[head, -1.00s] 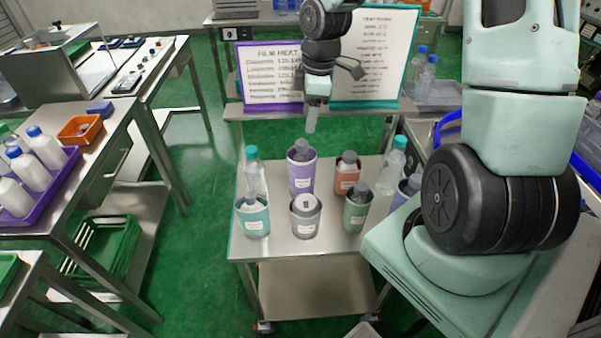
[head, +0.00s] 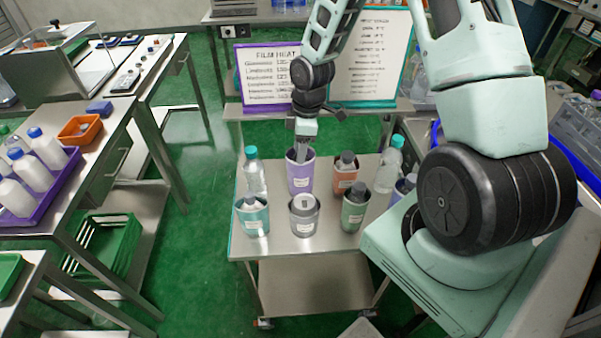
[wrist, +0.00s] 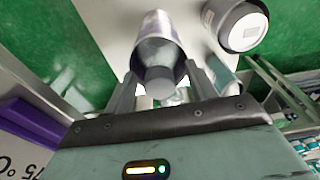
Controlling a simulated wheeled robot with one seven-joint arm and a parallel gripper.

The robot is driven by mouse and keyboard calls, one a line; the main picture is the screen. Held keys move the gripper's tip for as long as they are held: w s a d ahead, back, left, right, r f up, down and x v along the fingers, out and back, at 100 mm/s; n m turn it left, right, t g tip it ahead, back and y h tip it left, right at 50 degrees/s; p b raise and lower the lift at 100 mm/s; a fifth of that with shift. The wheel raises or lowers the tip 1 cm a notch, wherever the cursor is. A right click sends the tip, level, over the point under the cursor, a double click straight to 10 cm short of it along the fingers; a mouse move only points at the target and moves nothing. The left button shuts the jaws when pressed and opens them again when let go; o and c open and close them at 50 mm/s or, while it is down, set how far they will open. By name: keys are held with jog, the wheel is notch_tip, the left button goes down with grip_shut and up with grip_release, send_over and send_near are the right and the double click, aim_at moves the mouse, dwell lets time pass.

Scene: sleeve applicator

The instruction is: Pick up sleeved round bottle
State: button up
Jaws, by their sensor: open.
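Several bottles in coloured sleeves stand upright on a steel cart. The purple-sleeved bottle (head: 300,181) is at the back, directly below my gripper (head: 302,152). In the wrist view, the bottle's sleeve (wrist: 158,28) and grey cap (wrist: 160,82) lie between the two fingers of my gripper (wrist: 161,90). My gripper is open, one finger on each side of the cap. I cannot tell whether either finger touches it. In the head view, my fingers partly hide the bottle's top.
Close around it stand an orange-sleeved bottle (head: 345,175), a grey one (head: 304,222), a teal one (head: 252,220), a green one (head: 353,213) and a clear teal-capped bottle (head: 255,178). A sign board (head: 268,75) stands behind. The cart's front-left edge is free.

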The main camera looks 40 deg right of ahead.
grip_shut()
jog(key=shift+r, duration=0.1)
